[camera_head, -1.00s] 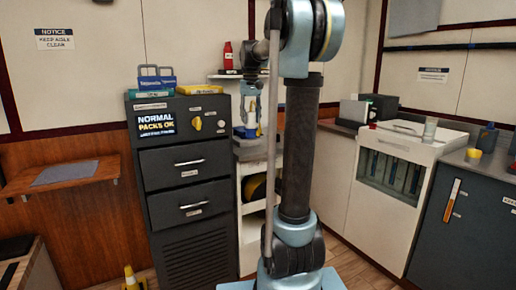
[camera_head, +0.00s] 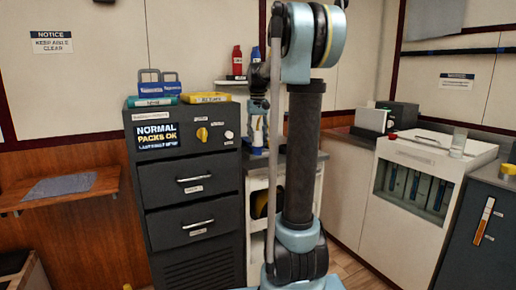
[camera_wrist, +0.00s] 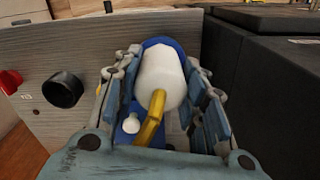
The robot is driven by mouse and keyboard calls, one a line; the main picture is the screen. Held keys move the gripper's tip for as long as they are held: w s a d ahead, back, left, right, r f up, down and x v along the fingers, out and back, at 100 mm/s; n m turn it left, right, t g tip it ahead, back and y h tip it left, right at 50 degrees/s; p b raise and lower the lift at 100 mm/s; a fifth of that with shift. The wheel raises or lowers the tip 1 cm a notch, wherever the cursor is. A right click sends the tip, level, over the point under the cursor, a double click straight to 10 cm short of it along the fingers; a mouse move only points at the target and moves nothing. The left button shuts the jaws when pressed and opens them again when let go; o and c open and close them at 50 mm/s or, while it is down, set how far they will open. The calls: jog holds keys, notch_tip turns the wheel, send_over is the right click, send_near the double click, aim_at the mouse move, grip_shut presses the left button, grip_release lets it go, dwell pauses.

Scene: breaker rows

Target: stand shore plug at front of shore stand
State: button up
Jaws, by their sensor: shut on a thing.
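My gripper (camera_wrist: 165,95) is shut on a white, rounded plug-like body with a blue collar and a yellow bent part, which I take for the shore plug (camera_wrist: 160,72). In the head view my gripper (camera_head: 257,125) is small and partly hidden behind my arm. It appears in front of the shelf unit, right of the dark cabinet. I cannot pick out the shore stand with certainty in either view.
A wooden wall shelf (camera_head: 62,188) is farther left. A white unit (camera_head: 425,165) stands right. In the wrist view a grey panel (camera_wrist: 60,50) carries a black knob (camera_wrist: 62,90).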

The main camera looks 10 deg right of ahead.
aim_at(258, 144)
jog(key=shift+s+f, duration=0.1)
jog(key=shift+f, duration=2.1)
jog(key=o, duration=1)
notch_tip(258, 144, up, 12)
jog(key=shift+r, duration=0.1)
jog(key=s+f, duration=1)
jog(key=s, duration=0.1)
jog(key=s+f+t, duration=0.1)
jog(key=s+f, duration=0.9)
jog(key=s, duration=0.2)
jog(key=s+f+t, duration=0.1)
jog(key=s+f, duration=1)
jog(key=shift+s+d+f, duration=0.1)
jog(key=shift+s+d, duration=0.15)
jog(key=shift+s, duration=0.15)
